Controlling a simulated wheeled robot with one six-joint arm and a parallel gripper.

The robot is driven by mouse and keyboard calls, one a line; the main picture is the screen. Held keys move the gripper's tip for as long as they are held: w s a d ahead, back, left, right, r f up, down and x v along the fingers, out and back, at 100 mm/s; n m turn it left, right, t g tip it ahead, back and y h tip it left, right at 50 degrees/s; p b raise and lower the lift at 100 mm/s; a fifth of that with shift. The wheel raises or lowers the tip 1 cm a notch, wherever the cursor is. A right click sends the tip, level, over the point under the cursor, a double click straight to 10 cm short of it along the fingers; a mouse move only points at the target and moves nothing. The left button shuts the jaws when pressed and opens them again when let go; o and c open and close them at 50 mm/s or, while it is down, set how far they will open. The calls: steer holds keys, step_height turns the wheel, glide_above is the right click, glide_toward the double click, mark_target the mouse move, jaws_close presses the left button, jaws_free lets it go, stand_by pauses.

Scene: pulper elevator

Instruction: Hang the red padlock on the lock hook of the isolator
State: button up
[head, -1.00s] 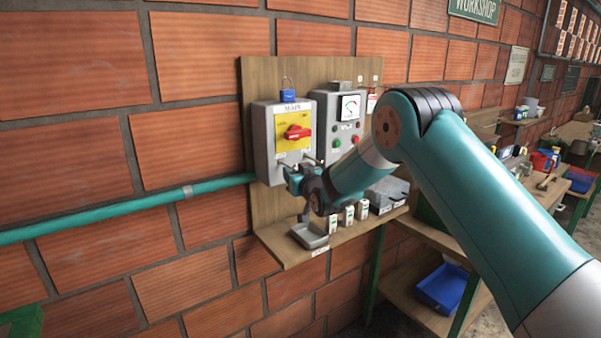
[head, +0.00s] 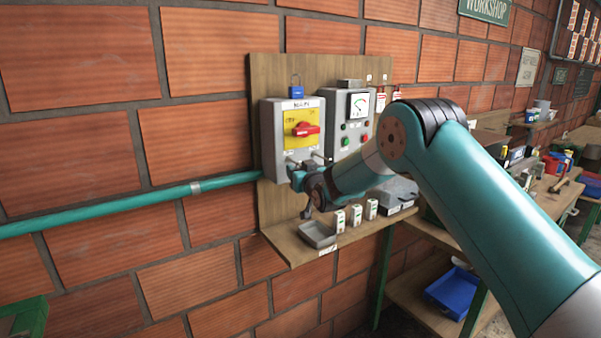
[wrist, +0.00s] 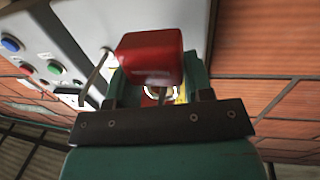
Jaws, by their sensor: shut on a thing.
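The red padlock (wrist: 150,55) is in my gripper (wrist: 158,82), between its teal fingers in the wrist view. Part of its metal shackle shows below the red body. The isolator (head: 278,145) is a grey box with a yellow plate and a red handle (head: 306,129), which lies roughly level. My gripper also shows in the head view (head: 297,178), close at the isolator's lower edge. The red padlock is not clear there. A thin metal rod shows beside the padlock in the wrist view; I cannot tell if they touch or if it is the lock hook.
Below, a wooden shelf (head: 290,248) bears a grey tray (head: 318,234) and several small white boxes. A teal pipe (head: 120,208) runs in from the left.

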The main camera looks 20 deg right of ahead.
stand_by(0.3)
steer(key=o, duration=1.3)
steer(key=shift+s, duration=0.1)
steer(key=shift+s+d, duration=0.1)
steer(key=shift+s, duration=0.15)
steer(key=s+d+b, duration=0.2)
steer(key=s+b, duration=0.6)
steer(key=s, duration=0.9)
steer(key=s+a+f+n+g+y, duration=0.1)
steer(key=s+a+g+y, duration=0.1)
steer(key=s+a+g, duration=0.35)
steer(key=s+a+f+n+g+y, duration=0.1)
steer(key=s+a+g, duration=0.2)
steer(key=s, duration=0.6)
steer(key=s+f+n+g+h, duration=0.1)
steer(key=s+n+g, duration=0.2)
steer(key=s+g, duration=0.6)
steer(key=s, duration=1.3)
steer(key=shift+s+d+f, duration=0.15)
steer(key=shift+s, duration=0.15)
